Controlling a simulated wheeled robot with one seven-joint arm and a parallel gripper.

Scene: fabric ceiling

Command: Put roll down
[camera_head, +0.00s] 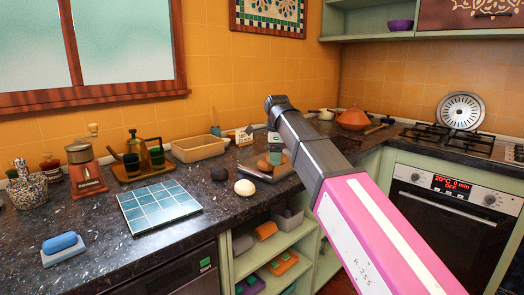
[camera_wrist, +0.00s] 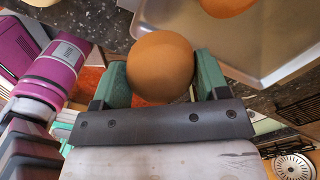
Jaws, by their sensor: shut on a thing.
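My gripper (camera_wrist: 160,78) is shut on a round, orange-brown roll (camera_wrist: 160,55), with one green finger at each side of it. In the head view my gripper (camera_head: 275,148) is over the metal tray (camera_head: 287,171), and the held roll (camera_head: 277,158) shows just below the fingers. A second brown roll (camera_head: 264,166) is on the tray. In the wrist view it shows at the top edge (camera_wrist: 228,5), apart from the held roll. The tray (camera_wrist: 275,45) also shows there. I cannot tell whether the held roll touches a surface.
A beige bin (camera_head: 197,148) stands behind. A tiled board (camera_head: 158,207) lies further left. The front counter between board and buns is clear.

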